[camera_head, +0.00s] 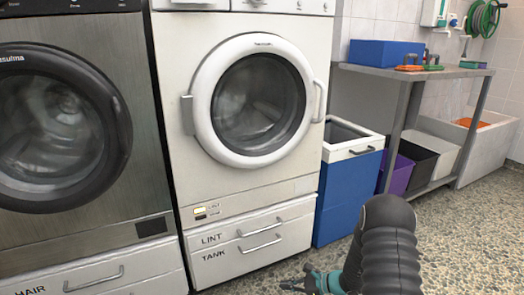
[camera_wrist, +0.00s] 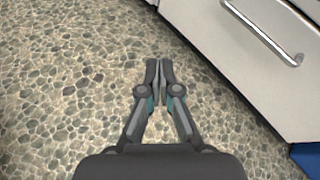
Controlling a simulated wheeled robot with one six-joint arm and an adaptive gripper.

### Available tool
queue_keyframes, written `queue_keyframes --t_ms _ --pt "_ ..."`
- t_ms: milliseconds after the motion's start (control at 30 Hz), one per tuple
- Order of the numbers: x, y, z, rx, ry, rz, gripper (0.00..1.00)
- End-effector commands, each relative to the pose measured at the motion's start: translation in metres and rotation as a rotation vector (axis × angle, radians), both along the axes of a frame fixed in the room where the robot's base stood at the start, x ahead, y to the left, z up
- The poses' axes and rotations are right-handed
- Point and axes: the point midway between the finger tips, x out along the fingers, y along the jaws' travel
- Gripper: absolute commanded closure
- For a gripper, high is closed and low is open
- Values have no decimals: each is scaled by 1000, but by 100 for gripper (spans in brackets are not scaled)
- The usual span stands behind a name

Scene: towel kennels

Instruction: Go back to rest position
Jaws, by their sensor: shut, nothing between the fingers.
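My gripper (camera_wrist: 159,68) is shut and empty in the wrist view, with its fingertips together above the speckled stone floor (camera_wrist: 60,90). In the head view my gripper (camera_head: 290,285) is low at the bottom edge, partly hidden by my dark arm. It is in front of the white washing machine's lower drawers. In the wrist view a white drawer front with a metal handle (camera_wrist: 262,32) lies to the right of the fingers, apart from them.
The white machine (camera_head: 260,110), its door closed, stands beside a dark grey machine (camera_head: 60,130). A blue bin (camera_head: 345,195) is to its right, then a metal table (camera_head: 415,72) with a blue box (camera_head: 385,53) on top. Open floor (camera_head: 470,235) lies at right.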

Motion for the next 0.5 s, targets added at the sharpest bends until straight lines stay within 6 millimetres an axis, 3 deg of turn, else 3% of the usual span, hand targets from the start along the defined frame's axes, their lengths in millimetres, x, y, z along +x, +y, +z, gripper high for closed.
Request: queue_keyframes --t_ms 33,100,500 --pt "-15 4 21 -44 -23 80 100" --pt "-36 7 40 -105 -50 187 100" --pt "-138 -8 144 -447 -244 691 100"
